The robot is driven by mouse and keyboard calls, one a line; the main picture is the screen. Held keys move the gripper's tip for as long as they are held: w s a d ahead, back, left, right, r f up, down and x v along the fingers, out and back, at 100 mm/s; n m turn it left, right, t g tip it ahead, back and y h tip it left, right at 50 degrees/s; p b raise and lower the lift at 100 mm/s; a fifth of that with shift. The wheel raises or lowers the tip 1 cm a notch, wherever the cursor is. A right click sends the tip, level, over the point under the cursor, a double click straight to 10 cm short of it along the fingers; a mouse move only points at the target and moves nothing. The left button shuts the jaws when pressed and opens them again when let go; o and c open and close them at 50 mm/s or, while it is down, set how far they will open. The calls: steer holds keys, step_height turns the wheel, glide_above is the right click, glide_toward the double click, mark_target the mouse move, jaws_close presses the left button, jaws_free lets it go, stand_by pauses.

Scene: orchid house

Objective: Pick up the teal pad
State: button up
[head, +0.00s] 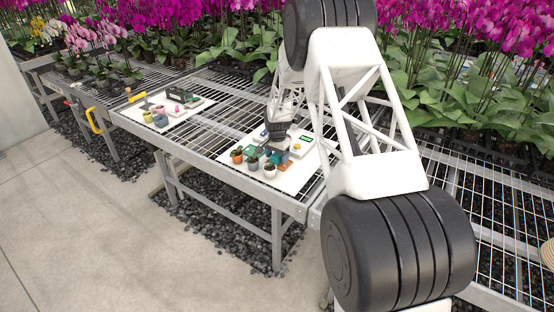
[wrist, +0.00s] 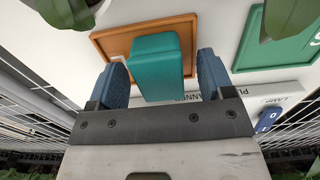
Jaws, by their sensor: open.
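The teal pad (wrist: 157,62) is a rounded block in the wrist view, lying over an orange-brown framed panel (wrist: 112,42) on a white board. My gripper (wrist: 162,72) is open, with one blue finger on each side of the pad. Small gaps seem to show between the fingers and the pad.
Several small potted plants (head: 237,156) stand just left of my gripper. A green panel (wrist: 280,48) and a blue switch (wrist: 268,119) lie to the right in the wrist view. Another white board (head: 137,116) with small items is farther left on the mesh bench (head: 215,112).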

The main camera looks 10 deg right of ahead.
mark_target(277, 154)
steer(key=c, duration=1)
steer(key=shift+r, duration=5.05)
steer(key=shift+o, duration=1.1)
steer(key=shift+c, duration=0.7)
steer(key=w+d+r, duration=0.1)
steer(key=w+d, duration=0.2)
steer(key=w, duration=1.3)
